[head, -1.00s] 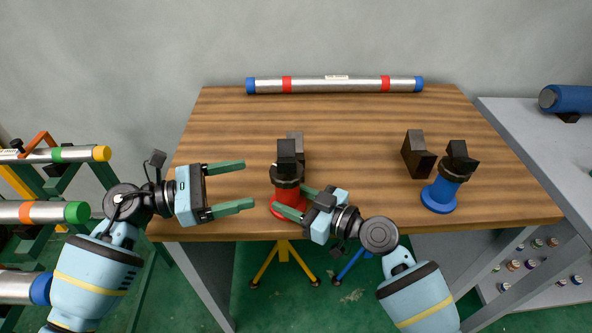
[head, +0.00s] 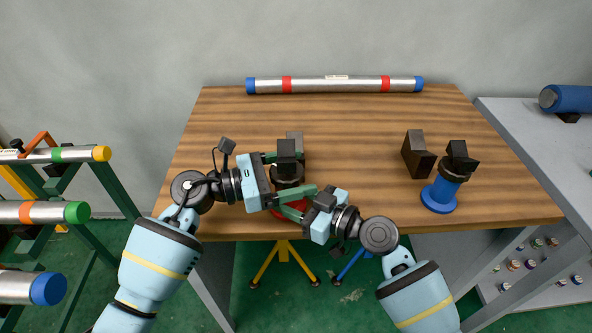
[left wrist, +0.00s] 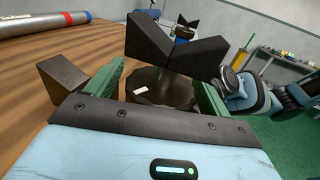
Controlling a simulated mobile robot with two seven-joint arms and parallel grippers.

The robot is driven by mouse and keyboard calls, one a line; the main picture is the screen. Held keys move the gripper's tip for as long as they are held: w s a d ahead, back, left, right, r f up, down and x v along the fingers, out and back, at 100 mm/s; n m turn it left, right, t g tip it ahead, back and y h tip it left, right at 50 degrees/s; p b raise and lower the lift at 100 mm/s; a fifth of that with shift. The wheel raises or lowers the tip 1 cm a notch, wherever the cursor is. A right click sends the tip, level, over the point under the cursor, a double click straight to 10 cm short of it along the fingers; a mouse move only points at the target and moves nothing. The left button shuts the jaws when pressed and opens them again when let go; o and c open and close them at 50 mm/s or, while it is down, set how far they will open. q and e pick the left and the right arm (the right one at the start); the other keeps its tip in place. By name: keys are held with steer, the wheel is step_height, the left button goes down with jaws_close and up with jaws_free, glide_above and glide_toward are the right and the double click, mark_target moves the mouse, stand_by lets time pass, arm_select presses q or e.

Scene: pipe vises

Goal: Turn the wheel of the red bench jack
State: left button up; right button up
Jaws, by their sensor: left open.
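The red bench jack (head: 308,210) stands at the table's front edge, with a black V-shaped head (head: 287,150) on top and a dark round wheel (head: 287,172) below it. Its red body is mostly hidden by my grippers. My left gripper (head: 290,174) is open, with one green finger on each side of the wheel. The left wrist view shows the wheel (left wrist: 160,90) between the fingers, under the V head (left wrist: 182,52); contact cannot be told. My right gripper (head: 297,203) is at the red body from the front right, lower than the left one; its fingertips are partly hidden.
A dark block (head: 294,137) stands just behind the red jack. A blue jack (head: 440,193) and another dark block (head: 418,153) stand at the right. A silver pipe (head: 335,85) lies along the back. The middle of the wooden table (head: 350,130) is clear.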

arm_select(q)
steer(key=shift+d, duration=0.25)
steer(key=c, duration=1)
steer(key=shift+w+t, duration=0.1)
steer(key=shift+t, duration=0.2)
steer(key=shift+w+a+f+n+t+y, duration=0.1)
steer(key=shift+n+t+y, duration=0.35)
steer(key=shift+n+t, duration=0.4)
steer(key=shift+w+a+f+n+t+y, duration=0.1)
steer(key=shift+n+t+y, duration=0.45)
steer(key=shift+t, duration=0.4)
steer(key=shift+w+r+n+t+y, duration=0.1)
steer(key=shift+r+n+t+y, duration=0.1)
steer(key=shift+n+t+y, duration=1.8)
steer(key=shift+n+t, duration=0.3)
steer(key=shift+t, duration=0.4)
